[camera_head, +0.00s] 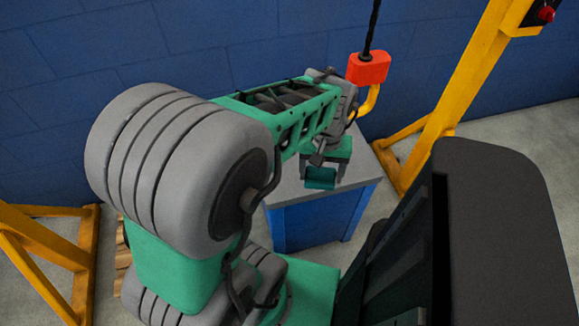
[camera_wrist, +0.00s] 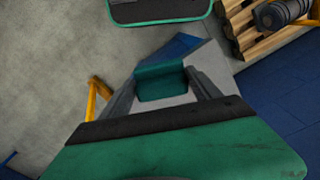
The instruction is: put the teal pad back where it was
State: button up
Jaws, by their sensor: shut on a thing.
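The teal pad (camera_head: 320,178) is a small block in my gripper (camera_head: 323,170), over the front part of the grey top of a blue stand (camera_head: 310,218). In the wrist view the teal pad (camera_wrist: 160,83) sits between the two grey fingers of my gripper (camera_wrist: 162,82), which is shut on it. The stand's grey top (camera_wrist: 205,60) shows behind the pad. I cannot tell whether the pad touches the top or is held just above it.
A red hook block (camera_head: 368,69) with a yellow hook (camera_head: 371,102) hangs close behind my wrist. Yellow frame legs (camera_head: 455,95) stand at right, and another yellow frame (camera_head: 45,240) at left. A wooden pallet (camera_wrist: 250,32) bears a dark cylinder (camera_wrist: 282,13). A blue wall closes the back.

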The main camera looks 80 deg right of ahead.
jog(key=w+d+f, duration=0.2)
jog(key=w+f, duration=0.1)
jog(key=w+d+f+b, duration=0.1)
jog(key=w+d+f, duration=0.2)
jog(key=w, duration=0.1)
jog(key=w+d+f, duration=0.3)
jog(key=shift+w+f, duration=0.15)
jog(key=shift+f, duration=0.2)
notch_tip(320, 180, down, 3)
jog(key=shift+w+d+b, duration=0.1)
jog(key=shift+d+b, duration=0.05)
jog(key=shift+b, duration=0.3)
jog(key=shift+f, duration=0.15)
jog(key=shift+c, duration=0.7)
jog(key=o, duration=1.3)
